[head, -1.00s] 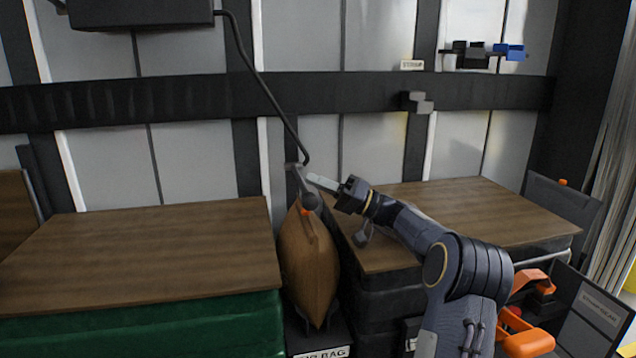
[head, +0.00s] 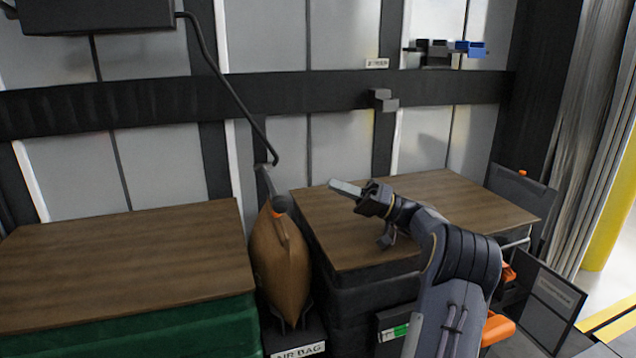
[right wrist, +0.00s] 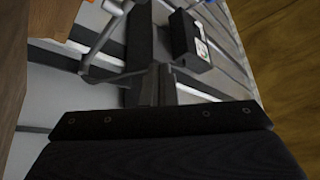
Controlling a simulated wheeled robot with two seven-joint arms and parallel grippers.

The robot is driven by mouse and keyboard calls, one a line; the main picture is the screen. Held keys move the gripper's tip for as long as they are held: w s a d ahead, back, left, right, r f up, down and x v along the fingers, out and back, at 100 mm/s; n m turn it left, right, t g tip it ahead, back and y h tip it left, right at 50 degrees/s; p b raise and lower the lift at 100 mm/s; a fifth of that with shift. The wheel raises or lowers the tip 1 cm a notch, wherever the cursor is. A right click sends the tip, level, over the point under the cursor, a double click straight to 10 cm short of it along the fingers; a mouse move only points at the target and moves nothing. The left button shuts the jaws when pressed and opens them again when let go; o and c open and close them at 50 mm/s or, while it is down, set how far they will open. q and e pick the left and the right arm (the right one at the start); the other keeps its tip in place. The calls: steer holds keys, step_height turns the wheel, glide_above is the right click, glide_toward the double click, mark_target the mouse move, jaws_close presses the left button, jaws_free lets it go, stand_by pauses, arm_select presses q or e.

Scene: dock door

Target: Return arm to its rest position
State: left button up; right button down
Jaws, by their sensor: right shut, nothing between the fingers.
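My right arm reaches in from the lower right in the head view. Its gripper (head: 346,189) is shut and empty, above the left part of the right wooden-topped crate (head: 440,210). It is apart from the brown air bag (head: 280,262), which stands upright in the gap between the two crates. A dark hose (head: 222,75) hangs down to a grey nozzle (head: 266,184) at the top of the bag. The right wrist view shows a dark gripper body (right wrist: 165,150) in the foreground. My left gripper is not in view.
A second wooden-topped crate (head: 130,255) with a green side is at the left. A black box (head: 90,14) hangs at the upper left. A dark rail (head: 290,95) crosses the wall. A small shelf with blue bins (head: 468,48) is at the upper right. Orange parts (head: 497,328) lie near my arm.

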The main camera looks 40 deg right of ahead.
steer(key=shift+s+d, duration=0.4)
stand_by(0.3)
